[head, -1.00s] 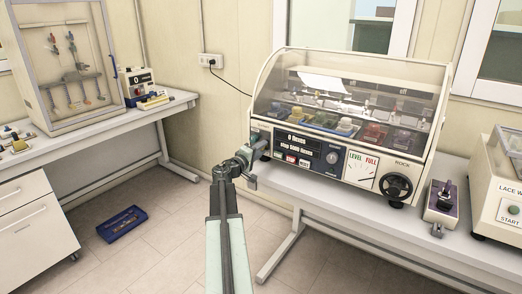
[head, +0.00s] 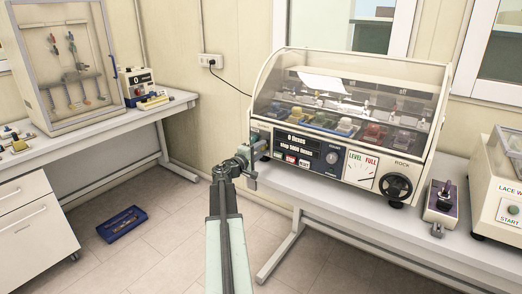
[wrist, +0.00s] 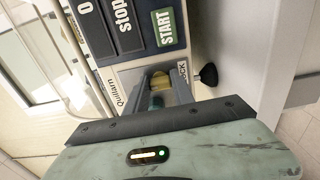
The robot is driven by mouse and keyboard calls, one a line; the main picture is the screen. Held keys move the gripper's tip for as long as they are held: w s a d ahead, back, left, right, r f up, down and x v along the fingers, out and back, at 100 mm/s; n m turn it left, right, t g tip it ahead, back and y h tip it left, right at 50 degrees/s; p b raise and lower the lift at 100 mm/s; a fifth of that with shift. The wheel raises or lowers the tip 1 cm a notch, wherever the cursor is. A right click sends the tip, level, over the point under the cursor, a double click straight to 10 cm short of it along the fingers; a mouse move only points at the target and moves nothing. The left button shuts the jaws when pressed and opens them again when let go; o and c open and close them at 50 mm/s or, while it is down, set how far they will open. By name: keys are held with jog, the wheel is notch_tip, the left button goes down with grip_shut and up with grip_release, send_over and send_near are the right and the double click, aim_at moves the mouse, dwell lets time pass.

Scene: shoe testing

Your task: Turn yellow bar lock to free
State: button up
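The yellow bar lock (wrist: 160,80) shows in the wrist view as a small yellow piece on a pale panel, beside a small label. My gripper (wrist: 160,92) is at it, with one grey finger on each side of the yellow piece. Whether the fingers press on it is too small to tell. A teal patch shows below it between the fingers. In the head view my gripper (head: 248,160) is at the left end of the machine (head: 345,120) with the clear hood, and the lock is hidden there. The bar's exact angle is unclear.
A START button (wrist: 165,27) and dark display panel lie just above the lock in the wrist view. A black knob (wrist: 207,74) sticks out to its right. The machine stands on a bench (head: 330,208). A blue tray (head: 122,224) lies on the floor at left.

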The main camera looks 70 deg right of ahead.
jog(key=shift+o, duration=0.7)
jog(key=shift+w, duration=0.1)
jog(key=v, duration=0.8)
